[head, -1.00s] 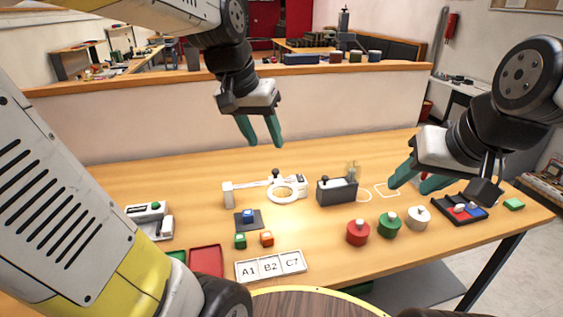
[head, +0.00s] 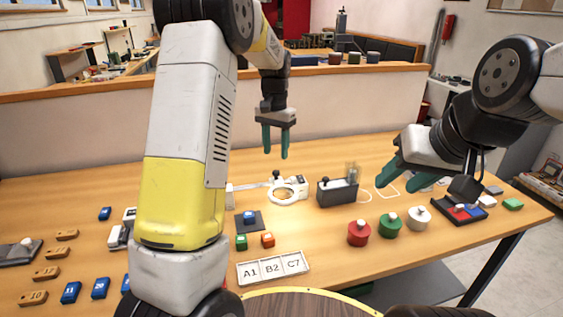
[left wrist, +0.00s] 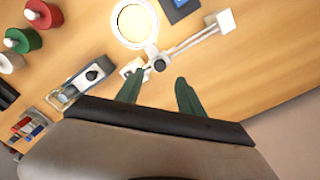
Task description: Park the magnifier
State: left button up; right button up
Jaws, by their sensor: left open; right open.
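The white magnifier (head: 287,190), a ring on a jointed arm, stands at the middle of the wooden table. Its ring shows bright in the left wrist view (left wrist: 134,22), with its arm (left wrist: 190,42) running to a white block (left wrist: 225,20). My left gripper (head: 274,153) is open and empty, fingers pointing down, above and behind the magnifier. In the left wrist view its fingertips (left wrist: 156,84) are apart, near the magnifier's arm joint. My right gripper (head: 391,178) is open and empty over the right part of the table. My left arm hides part of the table's left side.
A dark box (head: 337,191) stands right of the magnifier. A blue cube on a dark pad (head: 249,229), green and orange cubes and a label plate (head: 272,267) lie in front. Red (head: 359,233), green and white round pieces stand at the right.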

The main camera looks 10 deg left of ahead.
aim_at(276, 171)
pick_arm(q)
notch_tip(276, 171, down, 7)
dwell(0.3)
grip_shut()
dwell(1.4)
